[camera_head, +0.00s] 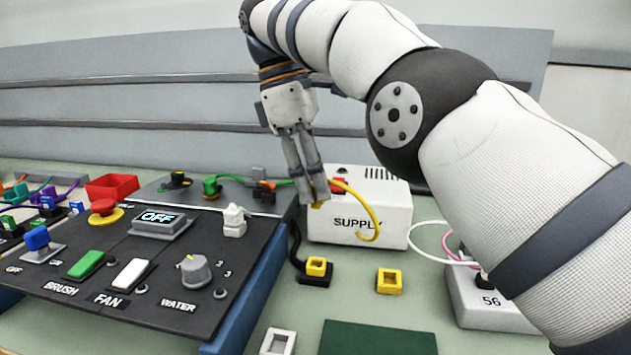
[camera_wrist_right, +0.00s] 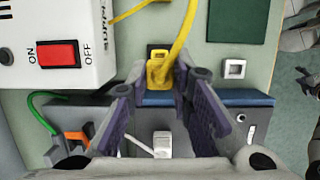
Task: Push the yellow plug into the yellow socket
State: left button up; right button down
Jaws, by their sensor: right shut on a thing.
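My right gripper (camera_head: 319,199) points down and is shut on the yellow plug (camera_head: 317,205), whose yellow cable loops out to the right across the white SUPPLY box. In the right wrist view the plug (camera_wrist_right: 158,70) sits between the fingertips. A yellow socket piece on a black base (camera_head: 316,268) stands on the green table below the gripper, apart from the plug in the head view. In the wrist view the plug partly hides this black base (camera_wrist_right: 157,47). A second yellow square frame (camera_head: 389,281) lies to its right. My left gripper is not in view.
The white SUPPLY box (camera_head: 385,215) stands close behind the yellow socket piece. The dark control panel (camera_head: 130,290) with buttons and a knob is at left. A white square frame (camera_head: 279,342) and a dark green mat (camera_head: 380,340) lie in front. A white box marked 56 (camera_head: 485,305) is at right.

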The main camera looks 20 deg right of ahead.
jog(key=shift+s+r, duration=0.1)
jog(key=shift+r, duration=0.1)
jog(key=shift+f, duration=0.2)
jog(key=shift+f+p, duration=0.4)
jog(key=shift+p, duration=0.05)
notch_tip(320, 180, down, 7)
jog(key=shift+f+p, duration=0.2)
jog(key=shift+p, duration=0.4)
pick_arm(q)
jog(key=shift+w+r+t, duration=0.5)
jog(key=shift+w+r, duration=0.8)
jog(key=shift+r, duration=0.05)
pick_arm(e)
jog(key=shift+f, duration=0.75)
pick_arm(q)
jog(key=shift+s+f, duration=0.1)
pick_arm(e)
jog(key=shift+f, duration=0.45)
jog(key=shift+f, duration=0.35)
jog(key=c, duration=0.9)
grip_release()
jog(key=shift+o, duration=0.2)
